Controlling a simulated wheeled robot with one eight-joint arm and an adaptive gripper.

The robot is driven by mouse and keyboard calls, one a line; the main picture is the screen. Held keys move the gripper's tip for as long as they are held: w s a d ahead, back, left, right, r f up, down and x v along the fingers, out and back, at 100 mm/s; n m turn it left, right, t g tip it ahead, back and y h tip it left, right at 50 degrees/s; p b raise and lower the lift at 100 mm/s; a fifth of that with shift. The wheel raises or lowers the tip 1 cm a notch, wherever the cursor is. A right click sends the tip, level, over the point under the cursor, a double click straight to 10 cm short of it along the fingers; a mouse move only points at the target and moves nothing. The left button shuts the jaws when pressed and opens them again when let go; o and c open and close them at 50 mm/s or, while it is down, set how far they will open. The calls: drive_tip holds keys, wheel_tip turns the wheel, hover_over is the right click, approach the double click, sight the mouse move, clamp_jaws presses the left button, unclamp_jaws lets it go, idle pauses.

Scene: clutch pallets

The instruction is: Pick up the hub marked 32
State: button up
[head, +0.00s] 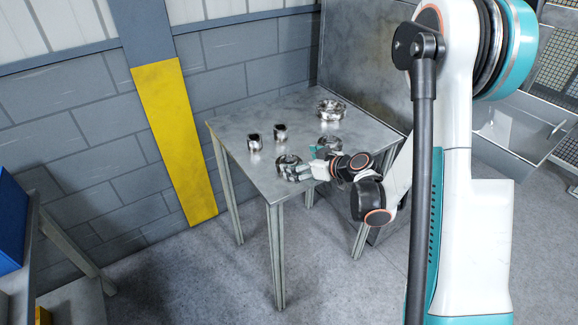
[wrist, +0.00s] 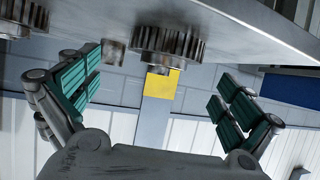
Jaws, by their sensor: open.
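Several metal parts stand on the table, and no number is readable on any of them, so I cannot tell which hub is marked 32. A toothed hub (head: 290,168) sits near the table's front edge. A toothed hub (wrist: 168,45) also shows in the wrist view, which looks upside down, ahead of and between my fingers; it is probably the same one. My gripper (wrist: 160,72) is open and empty, with its teal-padded fingers spread wide. In the head view my gripper (head: 307,163) is low over the table, close beside the front hub and partly hidden by my wrist.
Another hub (head: 329,144) stands beside my gripper, partly covered. A larger ring-shaped part (head: 331,109) is at the back right. Two small cylindrical parts (head: 280,132) (head: 254,142) stand further left. The grey metal table (head: 232,127) is bare at its left and back.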

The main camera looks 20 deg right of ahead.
sight(284, 160)
drive_tip(key=b+x, duration=0.1)
drive_tip(key=x, duration=0.4)
drive_tip(key=shift+a+b, duration=0.15)
drive_tip(key=shift+b, duration=0.15)
drive_tip(key=shift+s+r, duration=0.1)
drive_tip(key=shift+r, duration=0.05)
drive_tip(key=c, duration=1.7)
